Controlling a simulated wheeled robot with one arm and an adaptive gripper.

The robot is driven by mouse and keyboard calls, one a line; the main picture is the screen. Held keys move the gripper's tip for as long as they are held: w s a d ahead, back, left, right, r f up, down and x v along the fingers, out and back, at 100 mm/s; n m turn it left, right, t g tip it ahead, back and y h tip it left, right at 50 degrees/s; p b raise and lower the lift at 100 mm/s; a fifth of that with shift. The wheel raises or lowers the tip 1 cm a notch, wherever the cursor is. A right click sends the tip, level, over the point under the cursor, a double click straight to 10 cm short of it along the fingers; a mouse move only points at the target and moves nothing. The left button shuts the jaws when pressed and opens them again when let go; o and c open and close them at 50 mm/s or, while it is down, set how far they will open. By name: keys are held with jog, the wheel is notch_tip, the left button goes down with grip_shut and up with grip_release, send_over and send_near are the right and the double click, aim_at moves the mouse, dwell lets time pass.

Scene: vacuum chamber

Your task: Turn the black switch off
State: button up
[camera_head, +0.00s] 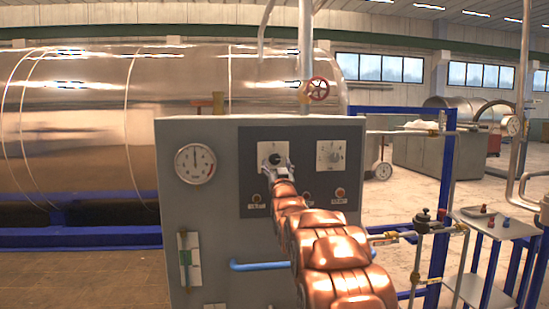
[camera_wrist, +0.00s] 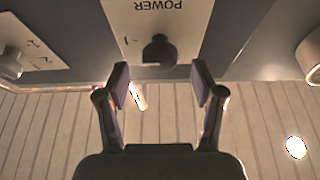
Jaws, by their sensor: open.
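The black switch (camera_wrist: 158,50) is a round knob on a white plate (camera_wrist: 175,22) marked POWER, upside down in the wrist view. In the head view this plate (camera_head: 264,148) is the left one on the dark panel of the grey cabinet. My gripper (camera_wrist: 161,82) is open, its two fingers apart and level with each other, with the knob a little beyond and between the fingertips. No contact with the knob shows. In the head view my gripper (camera_head: 280,170) is in front of the plate and partly hides it.
A second white plate with a pale knob (camera_head: 330,156) is to the right. A round gauge (camera_head: 195,163) is at the left of the cabinet (camera_head: 215,250). A blue pipe (camera_head: 260,265) and a blue frame (camera_head: 445,180) are nearby.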

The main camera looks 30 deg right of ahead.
aim_at(275, 159)
jog(key=x, duration=0.2)
jog(key=shift+w+d+r+p, duration=0.15)
jog(key=shift+w+p, duration=0.15)
jog(key=shift+w+d+r, duration=0.15)
jog(key=shift+w+r, duration=0.2)
jog(key=shift+w, duration=0.1)
jog(key=shift+w+d, duration=0.15)
jog(key=shift+w, duration=0.2)
jog(key=c, duration=1.1)
